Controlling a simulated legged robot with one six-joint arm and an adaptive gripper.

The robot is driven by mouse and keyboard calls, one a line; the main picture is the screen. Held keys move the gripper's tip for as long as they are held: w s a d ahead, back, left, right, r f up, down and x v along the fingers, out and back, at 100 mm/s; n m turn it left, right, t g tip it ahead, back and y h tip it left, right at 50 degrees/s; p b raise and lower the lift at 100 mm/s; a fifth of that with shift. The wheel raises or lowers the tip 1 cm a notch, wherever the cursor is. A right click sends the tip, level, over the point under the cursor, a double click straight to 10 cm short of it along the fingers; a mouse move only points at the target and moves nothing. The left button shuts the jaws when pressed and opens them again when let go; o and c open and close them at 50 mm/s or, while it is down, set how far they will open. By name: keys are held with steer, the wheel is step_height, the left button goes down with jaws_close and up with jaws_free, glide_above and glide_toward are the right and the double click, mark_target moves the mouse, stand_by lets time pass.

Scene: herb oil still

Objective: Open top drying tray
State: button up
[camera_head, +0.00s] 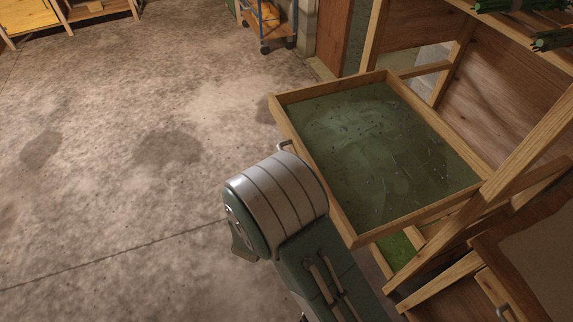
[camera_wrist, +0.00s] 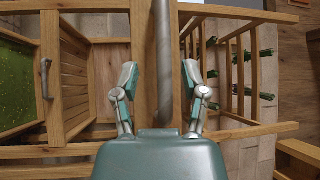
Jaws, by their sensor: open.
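The top drying tray (camera_head: 385,150) is a wooden frame with a green mesh bottom and small dark bits on it. In the head view it sticks well out of the wooden rack (camera_head: 470,195). Its metal handle (camera_head: 285,146) shows on the left edge, just beyond my arm. My arm covers part of the near left side, and my gripper's fingers are hidden there. In the wrist view my gripper (camera_wrist: 160,75) is open. A grey metal bar (camera_wrist: 163,50) runs between its fingers; I cannot tell whether they touch it.
A lower green tray (camera_head: 398,250) shows under the open one. Herb bundles (camera_head: 515,8) lie at the rack's upper right. In the wrist view a metal handle (camera_wrist: 45,78) is on wood at left. A blue cart (camera_head: 270,22) stands at the back. The floor at left is clear.

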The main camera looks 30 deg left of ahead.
steer(key=s+d+f, duration=0.1)
steer(key=s, duration=0.7)
steer(key=shift+f, duration=0.15)
